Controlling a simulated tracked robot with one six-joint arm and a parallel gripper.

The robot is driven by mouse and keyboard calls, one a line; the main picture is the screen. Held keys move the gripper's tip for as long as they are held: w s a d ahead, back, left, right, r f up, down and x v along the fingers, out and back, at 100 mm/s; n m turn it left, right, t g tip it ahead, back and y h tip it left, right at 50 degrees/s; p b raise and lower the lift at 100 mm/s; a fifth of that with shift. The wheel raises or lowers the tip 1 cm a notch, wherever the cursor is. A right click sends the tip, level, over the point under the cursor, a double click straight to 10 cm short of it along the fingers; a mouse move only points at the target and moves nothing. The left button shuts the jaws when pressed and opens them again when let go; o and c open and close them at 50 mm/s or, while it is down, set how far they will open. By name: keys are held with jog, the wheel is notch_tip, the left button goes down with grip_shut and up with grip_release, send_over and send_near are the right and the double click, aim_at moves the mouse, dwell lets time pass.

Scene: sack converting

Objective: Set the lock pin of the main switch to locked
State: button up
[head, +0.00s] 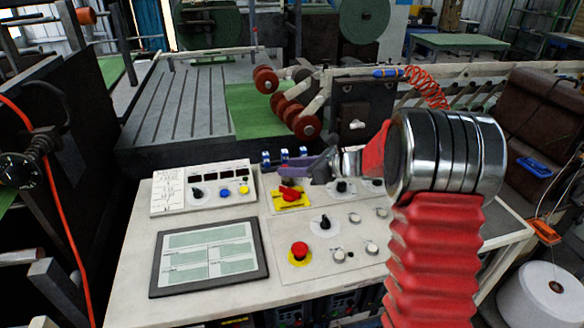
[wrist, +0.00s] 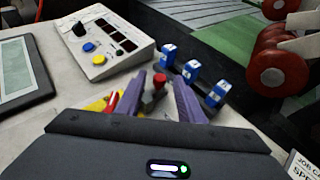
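The main switch (head: 290,196) is a red rotary handle on a yellow plate on the slanted console. In the wrist view the switch (wrist: 104,104) shows at the left of my gripper, partly hidden by the left finger. My gripper (head: 306,168) is over the console just behind the switch, its purple fingers pointing left. In the wrist view the fingers of my gripper (wrist: 158,80) are spread apart. A small grey piece with a red top (wrist: 159,81) shows between them, apparently not gripped. I cannot tell whether it is the lock pin, or how the pin is set.
Three blue-and-white blocks (wrist: 193,71) stand in a row close to the right finger. A panel with knobs (head: 204,186), a screen (head: 209,256) and a red emergency button (head: 299,251) share the console. Red rollers (wrist: 275,70) stand behind.

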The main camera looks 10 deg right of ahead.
grip_shut()
dwell(0.4)
jog(key=shift+s, duration=1.6)
grip_release()
jog(key=shift+s, duration=0.1)
jog(key=v, duration=1.3)
jog(key=shift+s+d+r, duration=0.15)
jog(key=shift+s+d, duration=0.05)
jog(key=shift+d, duration=0.05)
